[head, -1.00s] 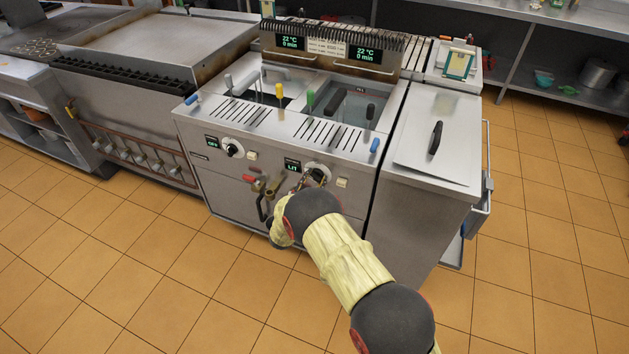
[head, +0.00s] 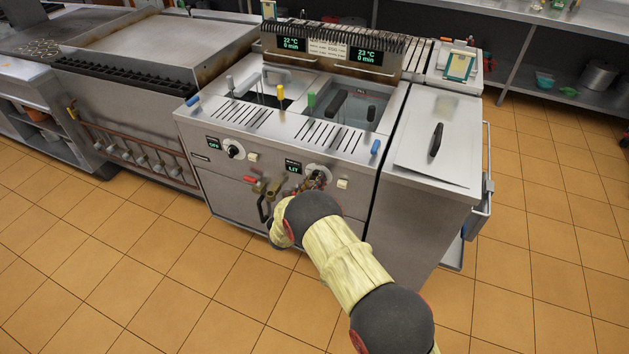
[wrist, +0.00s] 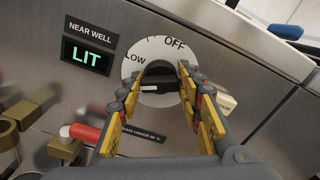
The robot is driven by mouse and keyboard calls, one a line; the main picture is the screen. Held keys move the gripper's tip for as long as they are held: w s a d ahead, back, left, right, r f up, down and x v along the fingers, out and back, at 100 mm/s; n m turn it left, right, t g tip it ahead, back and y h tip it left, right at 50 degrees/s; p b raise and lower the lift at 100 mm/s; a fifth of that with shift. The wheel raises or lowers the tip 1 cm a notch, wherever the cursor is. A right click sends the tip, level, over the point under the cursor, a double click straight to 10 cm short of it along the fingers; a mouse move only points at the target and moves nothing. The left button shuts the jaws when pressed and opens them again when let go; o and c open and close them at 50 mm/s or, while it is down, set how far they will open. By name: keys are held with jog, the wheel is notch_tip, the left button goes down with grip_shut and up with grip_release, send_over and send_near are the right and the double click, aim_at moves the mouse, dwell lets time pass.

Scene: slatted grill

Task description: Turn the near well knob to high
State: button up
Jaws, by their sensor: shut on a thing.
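The near well knob (wrist: 158,72) is dark and sits on a white round dial (wrist: 132,66) on the fryer's front panel. OFF and LOW show on the dial; the rest of its lettering is hidden. My gripper (wrist: 158,90) is shut on the knob, with one finger on each side. The NEAR WELL display (wrist: 87,57) left of the dial reads LIT. In the head view my gripper (head: 317,180) covers most of the knob. The knob's exact pointing is hard to tell.
A red-handled valve (wrist: 86,133) and brass fittings (wrist: 22,115) stick out left of and below the dial. A second knob (head: 234,152), with a display reading OFF, is further left. Blue handles (head: 375,146) jut from the top edge. The tiled floor in front is open.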

jog(key=n, duration=0.4)
jog(key=shift+a+n+p, duration=0.1)
jog(key=shift+n+p, duration=0.2)
jog(key=shift+f+n, duration=0.15)
jog(key=shift+n, duration=1.85)
jog(key=shift+p, duration=0.3)
jog(key=shift+a, duration=0.1)
jog(key=o, duration=1.1)
jog(key=shift+o, duration=0.5)
jog(key=v, duration=1.2)
